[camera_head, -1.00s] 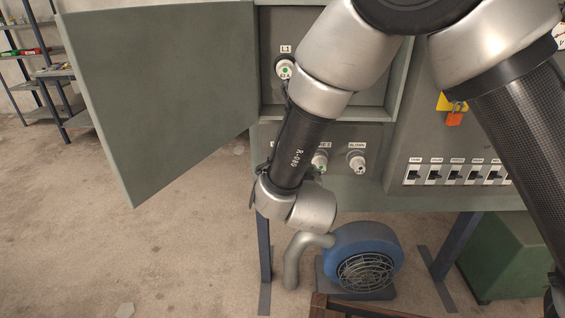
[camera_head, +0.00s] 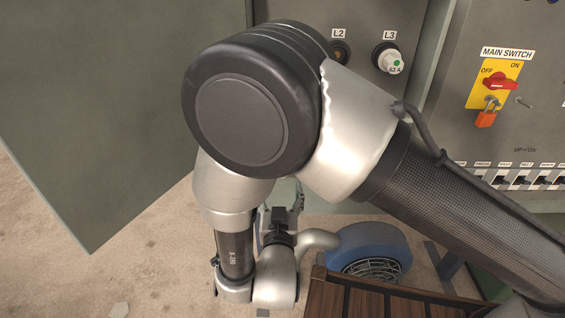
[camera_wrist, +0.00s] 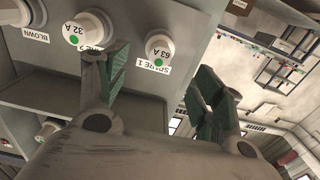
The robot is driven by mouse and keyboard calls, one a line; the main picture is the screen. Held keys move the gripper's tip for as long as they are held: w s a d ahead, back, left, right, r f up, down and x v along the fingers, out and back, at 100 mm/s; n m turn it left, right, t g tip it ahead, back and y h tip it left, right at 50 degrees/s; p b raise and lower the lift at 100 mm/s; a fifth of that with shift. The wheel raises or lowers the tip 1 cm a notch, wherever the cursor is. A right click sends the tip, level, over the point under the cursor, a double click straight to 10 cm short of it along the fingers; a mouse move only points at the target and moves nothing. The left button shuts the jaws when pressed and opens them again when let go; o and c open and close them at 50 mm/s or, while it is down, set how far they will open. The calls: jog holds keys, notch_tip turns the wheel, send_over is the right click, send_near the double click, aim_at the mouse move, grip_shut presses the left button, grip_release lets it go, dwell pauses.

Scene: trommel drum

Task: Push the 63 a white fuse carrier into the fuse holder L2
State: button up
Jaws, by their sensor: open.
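The fuse holder L2 (camera_head: 341,52) shows in the head view as a dark, empty socket with a brassy inside, partly behind my arm. A white 63 A fuse carrier with a green dot (camera_wrist: 159,46) sits at the SPARE 1 label in the wrist view. My gripper (camera_wrist: 160,64) is open, with one finger on each side of that carrier in the picture. No contact shows, and I cannot tell the remaining distance. In the head view my gripper (camera_head: 283,208) points toward the cabinet's lower part, and the spare carrier is hidden there.
A white 63 A carrier (camera_head: 389,59) is seated at L3. A 32 A carrier (camera_wrist: 90,28) stands beside SPARE 1, and a BLOWN label (camera_wrist: 32,35) is farther left. The open cabinet door (camera_head: 110,110) is at left; a blue blower (camera_head: 372,244) and wooden crate (camera_head: 375,302) are below.

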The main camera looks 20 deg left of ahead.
jog(key=shift+w, duration=0.1)
jog(key=shift+x, duration=4.45)
grip_shut()
jog(key=v, duration=0.6)
jog(key=shift+v, duration=2.55)
